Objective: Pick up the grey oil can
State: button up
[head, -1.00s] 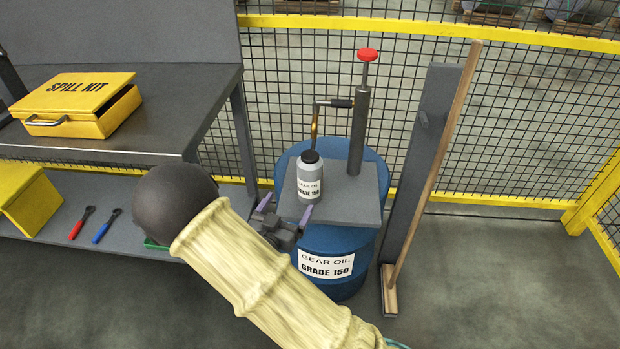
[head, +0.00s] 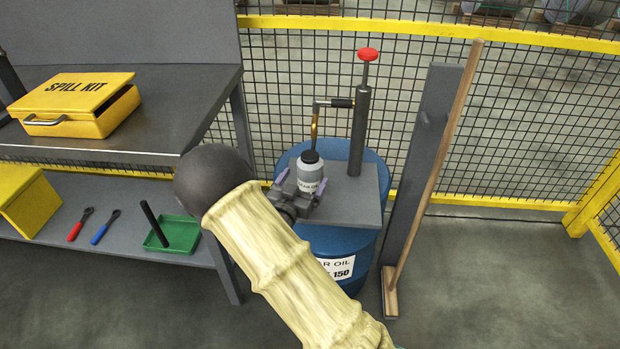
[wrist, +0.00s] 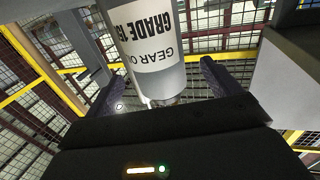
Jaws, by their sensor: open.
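The grey oil can (head: 310,171) has a black cap and a white label. It stands upright on the grey plate (head: 352,202) on top of the blue drum (head: 378,165), below the pump's spout. My gripper (head: 303,187) is open at the can, with a finger on either side of it. In the wrist view the can (wrist: 154,50) appears upside down between the two fingers of my gripper (wrist: 163,88), with visible room beside it. My gripper hides the can's lower part in the head view.
A pump (head: 358,130) with a red knob rises behind the can. A dark post (head: 420,170) and a wooden-handled tool (head: 432,180) stand right of the drum. A bench with a yellow spill kit (head: 75,105) is at left. A green tray (head: 174,236) lies on its lower shelf.

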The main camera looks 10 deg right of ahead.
aim_at(309, 162)
jog(key=x, duration=0.5)
jog(key=shift+d+b, duration=0.1)
jog(key=shift+b, duration=0.25)
jog(key=shift+s, duration=0.1)
jog(key=shift+r, duration=0.1)
jog(key=c, duration=1.5)
jog(key=shift+r, duration=0.55)
jog(key=shift+s+a+r+p, duration=0.15)
jog(key=shift+r+p, duration=0.15)
jog(key=shift+r, duration=0.3)
jog(key=shift+s+a+r+p, duration=0.2)
jog(key=shift+r+p, duration=0.1)
jog(key=shift+r, duration=0.3)
jog(key=p+v, duration=0.1)
jog(key=v, duration=1.6)
jog(key=shift+d, duration=0.1)
